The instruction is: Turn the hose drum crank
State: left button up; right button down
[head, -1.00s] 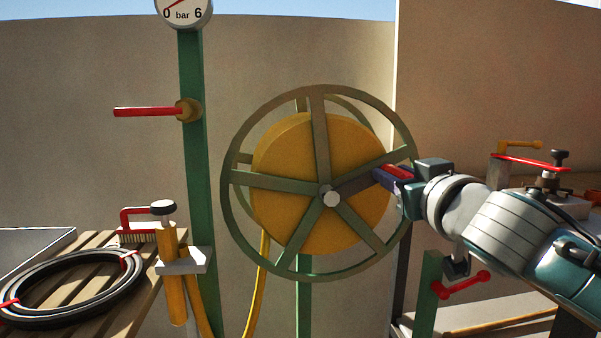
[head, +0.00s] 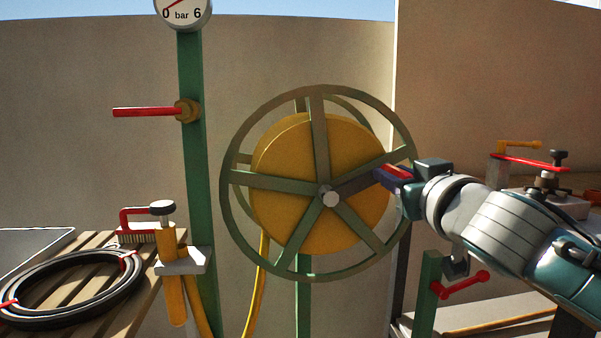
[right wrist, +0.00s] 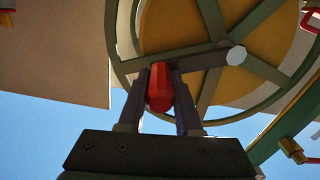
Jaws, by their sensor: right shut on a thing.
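The hose drum has a green spoked wheel (head: 322,150) in front of a yellow drum body (head: 285,165), with a light hub bolt (head: 330,198) at its centre. A dark crank arm (head: 352,186) runs from the hub to the right, ending in a red handle (head: 396,171). My right gripper (head: 390,176) is at this handle. In the right wrist view the red handle (right wrist: 160,88) sits between the two fingers (right wrist: 160,100), which are shut on it. The hub bolt (right wrist: 236,55) shows there too. My left gripper is not in view.
A green post (head: 192,130) with a red lever (head: 145,112) and a pressure gauge (head: 183,10) stands left. A slatted bench (head: 95,285) holds a coiled black hose (head: 75,290) and a brush (head: 137,236). A red-handled tap (head: 461,285) is below my right arm.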

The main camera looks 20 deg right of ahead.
dwell(0.4)
jog(key=f+m+b, duration=0.1)
jog(key=f+m, duration=0.1)
jog(key=d+f+m+b, duration=0.1)
jog(key=f+m, duration=0.1)
jog(key=m, duration=0.1)
jog(key=shift+s+f, duration=0.1)
jog(key=c, duration=0.6)
grip_release()
